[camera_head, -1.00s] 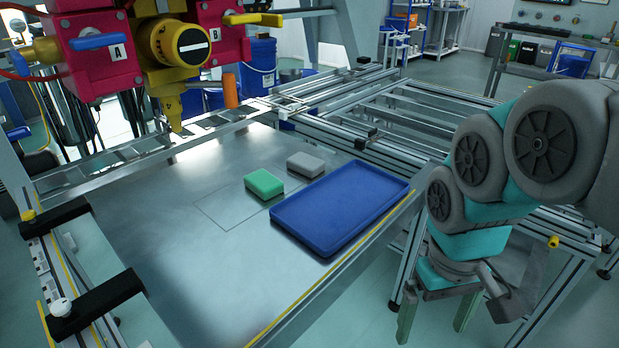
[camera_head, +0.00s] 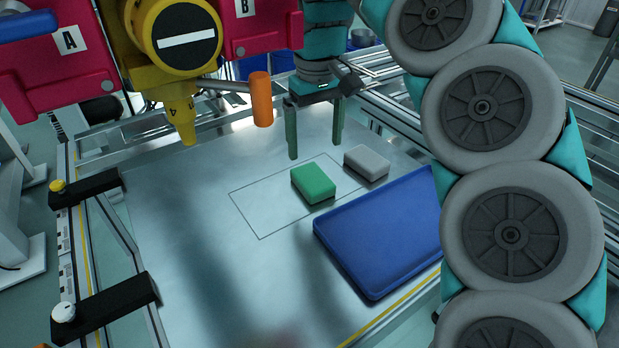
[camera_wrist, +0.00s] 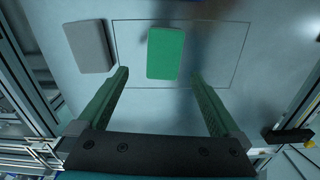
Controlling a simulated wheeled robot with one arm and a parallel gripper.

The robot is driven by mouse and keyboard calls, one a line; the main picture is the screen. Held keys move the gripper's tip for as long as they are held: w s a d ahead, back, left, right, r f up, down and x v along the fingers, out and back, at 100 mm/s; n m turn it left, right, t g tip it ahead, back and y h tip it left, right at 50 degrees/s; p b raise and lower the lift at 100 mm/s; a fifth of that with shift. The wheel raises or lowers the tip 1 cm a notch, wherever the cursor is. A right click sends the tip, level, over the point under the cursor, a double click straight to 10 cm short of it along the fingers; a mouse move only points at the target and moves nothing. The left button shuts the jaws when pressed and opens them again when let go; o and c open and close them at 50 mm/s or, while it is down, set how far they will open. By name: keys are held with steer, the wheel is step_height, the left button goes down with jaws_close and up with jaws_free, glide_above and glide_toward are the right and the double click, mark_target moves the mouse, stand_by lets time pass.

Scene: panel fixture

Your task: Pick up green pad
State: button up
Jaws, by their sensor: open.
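The green pad (camera_head: 313,183) lies flat on the metal panel, partly inside an outlined rectangle. It also shows in the wrist view (camera_wrist: 165,53), ahead of my fingertips and between their lines. My gripper (camera_head: 315,150) is open and empty, with its two green fingers pointing down above the panel, behind the pad in the head view. In the wrist view my gripper (camera_wrist: 158,72) has its fingers spread wider than the pad, and they do not touch it.
A grey pad (camera_head: 366,162) lies right of the green pad; the wrist view shows it at left (camera_wrist: 89,46). A blue tray (camera_head: 372,292) sits at the right front. A red and yellow fixture with an orange handle (camera_head: 261,100) hangs at upper left. The panel's left part is clear.

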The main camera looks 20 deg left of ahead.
mark_target(311, 175)
steer(key=shift+s+a+f+p, duration=0.1)
steer(key=shift+a+f+p, duration=0.1)
steer(key=shift+f, duration=1.8)
steer(key=shift+s+a+f+p, duration=0.1)
steer(key=shift+a+f, duration=0.05)
steer(key=shift+f, duration=1.8)
steer(key=shift+c, duration=0.2)
steer(key=c, duration=1.2)
